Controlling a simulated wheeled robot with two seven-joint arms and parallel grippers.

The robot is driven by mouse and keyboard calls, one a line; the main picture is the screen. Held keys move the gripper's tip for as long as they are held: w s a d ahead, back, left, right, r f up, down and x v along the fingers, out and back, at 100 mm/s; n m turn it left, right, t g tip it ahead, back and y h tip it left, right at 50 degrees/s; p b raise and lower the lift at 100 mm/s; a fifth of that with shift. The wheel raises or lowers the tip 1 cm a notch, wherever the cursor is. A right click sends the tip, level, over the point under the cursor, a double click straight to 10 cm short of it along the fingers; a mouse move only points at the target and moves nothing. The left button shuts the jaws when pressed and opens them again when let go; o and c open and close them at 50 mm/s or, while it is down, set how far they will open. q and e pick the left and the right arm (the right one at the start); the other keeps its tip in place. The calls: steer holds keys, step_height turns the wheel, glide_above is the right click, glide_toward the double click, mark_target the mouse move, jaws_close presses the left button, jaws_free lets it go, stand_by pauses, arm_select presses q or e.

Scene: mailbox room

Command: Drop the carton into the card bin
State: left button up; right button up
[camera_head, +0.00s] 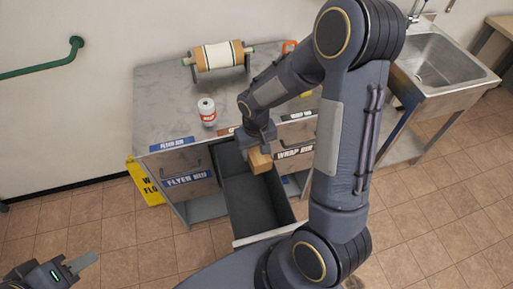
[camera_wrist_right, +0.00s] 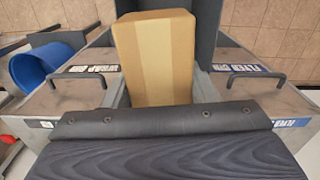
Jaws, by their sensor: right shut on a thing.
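The carton (camera_head: 259,161) is a small tan box, held in my right gripper (camera_head: 260,146), which is shut on it. It is over the right side of the open middle drawer (camera_head: 240,196), a dark grey bin between the flyer bin and the wrap bin. The drawer's label is mostly hidden. In the right wrist view the carton (camera_wrist_right: 155,55) shows large, with a lighter tape band, above my dark gripper body. I cannot tell whether it touches the drawer wall. My left gripper (camera_head: 84,263) is at the lower left, far from the drawer; its opening is unclear.
The flyer bin (camera_head: 188,180) and the wrap bin (camera_head: 293,155) look closed. A white can (camera_head: 207,112) and a paper roll on a stand (camera_head: 218,56) are on the counter. A yellow floor sign (camera_head: 146,184) stands left; a sink (camera_head: 435,62) is right.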

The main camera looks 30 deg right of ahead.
mark_target(256, 148)
step_height(256, 148, down, 4)
steer(key=shift+r+b, duration=0.2)
steer(key=shift+b, duration=0.8)
steer(key=o, duration=1.1)
steer(key=shift+c, duration=0.2)
steer(key=shift+r, duration=0.1)
step_height(256, 148, up, 8)
steer(key=shift+f, duration=0.15)
